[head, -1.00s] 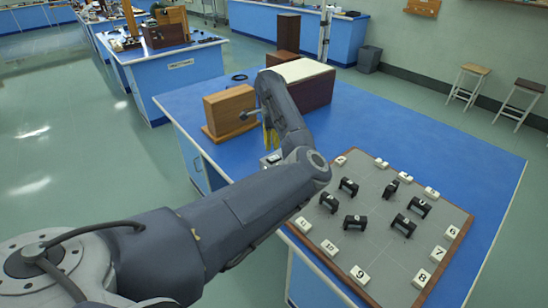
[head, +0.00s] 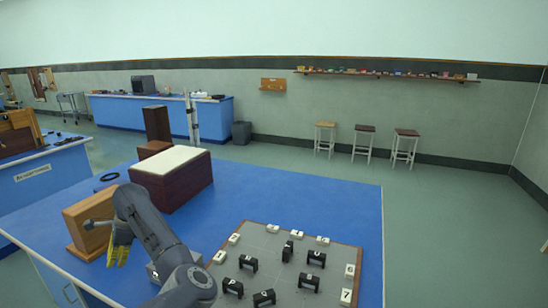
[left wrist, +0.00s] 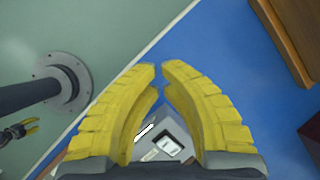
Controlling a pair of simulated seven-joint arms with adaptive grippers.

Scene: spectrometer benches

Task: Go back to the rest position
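My left gripper (head: 118,250) has yellow ribbed fingers and hangs near the left edge of the blue bench, in front of a wooden block. In the left wrist view its fingertips (left wrist: 159,68) come nearly together, with only a thin gap and nothing held between them. A grey box with a small display (left wrist: 167,145) lies below, seen between the fingers. My other gripper (left wrist: 20,131), also with yellow fingers, shows small at the left of the left wrist view. It is too small to tell whether it is open. It is not seen in the head view.
The wooden block (head: 92,222) stands close to my left gripper. A dark red box with a pale top (head: 172,178) is behind. A grey board (head: 262,244) holds several black pieces and numbered white tiles at the right. The bench's right part (head: 345,212) is bare.

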